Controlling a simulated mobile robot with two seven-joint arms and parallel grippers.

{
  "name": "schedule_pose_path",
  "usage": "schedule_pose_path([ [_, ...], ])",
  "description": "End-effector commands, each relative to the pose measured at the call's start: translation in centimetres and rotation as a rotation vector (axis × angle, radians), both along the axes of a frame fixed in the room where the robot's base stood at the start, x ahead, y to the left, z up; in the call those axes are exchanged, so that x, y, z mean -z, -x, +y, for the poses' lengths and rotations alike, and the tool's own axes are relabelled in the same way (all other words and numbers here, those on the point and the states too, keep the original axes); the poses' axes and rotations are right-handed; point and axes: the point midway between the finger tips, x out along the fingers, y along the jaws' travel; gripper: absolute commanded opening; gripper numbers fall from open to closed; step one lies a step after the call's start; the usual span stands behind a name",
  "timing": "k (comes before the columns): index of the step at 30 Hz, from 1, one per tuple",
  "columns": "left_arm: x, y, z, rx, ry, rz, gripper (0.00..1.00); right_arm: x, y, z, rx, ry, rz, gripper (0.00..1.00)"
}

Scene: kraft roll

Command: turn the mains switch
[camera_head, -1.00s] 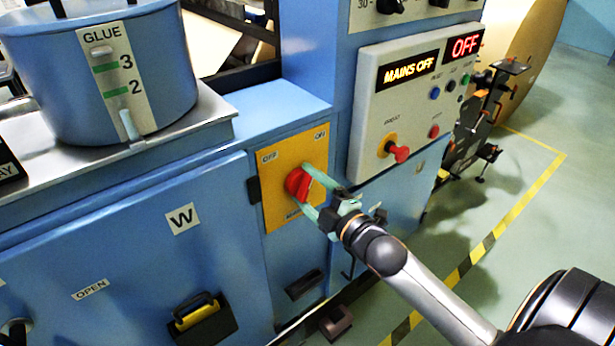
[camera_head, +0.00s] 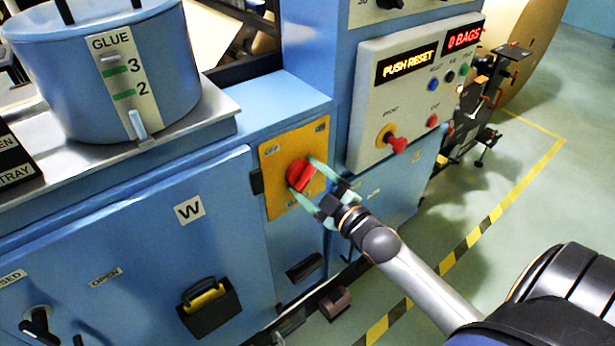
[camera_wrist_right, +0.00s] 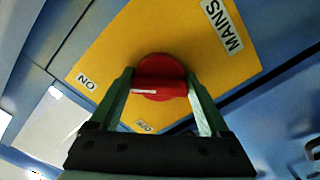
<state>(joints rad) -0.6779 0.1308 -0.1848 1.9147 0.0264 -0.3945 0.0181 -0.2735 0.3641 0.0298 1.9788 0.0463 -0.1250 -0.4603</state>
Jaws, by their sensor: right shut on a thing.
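The mains switch (camera_head: 300,173) is a red rotary knob on a yellow plate (camera_head: 283,205) on the blue cabinet. My right gripper (camera_head: 306,176) is shut on the knob, one finger on each side. In the right wrist view the red knob (camera_wrist_right: 160,88) sits between the green fingers of my right gripper (camera_wrist_right: 160,76). The white line on its handle points left, towards the ON label (camera_wrist_right: 87,80). The OFF label (camera_wrist_right: 145,126) is partly hidden behind the gripper. The upper display (camera_head: 408,63) reads PUSH RESET. My left gripper is not in view.
A control panel (camera_head: 365,140) with a red mushroom button (camera_head: 396,144) stands close above the right arm. A blue glue pot (camera_head: 115,75) is at the upper left. A black and yellow handle (camera_head: 208,303) is below. Green floor is free at right.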

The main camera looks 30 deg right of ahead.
Motion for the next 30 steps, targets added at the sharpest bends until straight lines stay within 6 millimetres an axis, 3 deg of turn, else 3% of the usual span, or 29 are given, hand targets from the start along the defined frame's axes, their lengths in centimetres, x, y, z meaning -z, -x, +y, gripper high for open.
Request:
schedule_pose_path([
  [6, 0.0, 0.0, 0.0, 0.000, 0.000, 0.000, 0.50, 0.0, 0.0, 0.0, 0.000, -0.009, 0.001, 0.24],
  [7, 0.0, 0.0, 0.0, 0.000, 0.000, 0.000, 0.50, 0.0, 0.0, 0.0, 0.000, -0.009, 0.001, 0.82],
  [12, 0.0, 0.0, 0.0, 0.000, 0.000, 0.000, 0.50, 0.0, 0.0, 0.0, 0.000, -0.006, 0.000, 1.00],
  [22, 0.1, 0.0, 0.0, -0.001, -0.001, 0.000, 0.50, 0.1, 0.5, 0.0, 0.000, -0.004, 0.002, 1.00],
  [30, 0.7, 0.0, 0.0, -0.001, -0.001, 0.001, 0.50, 0.3, 4.2, -0.3, 0.000, -0.004, 0.005, 1.00],
])
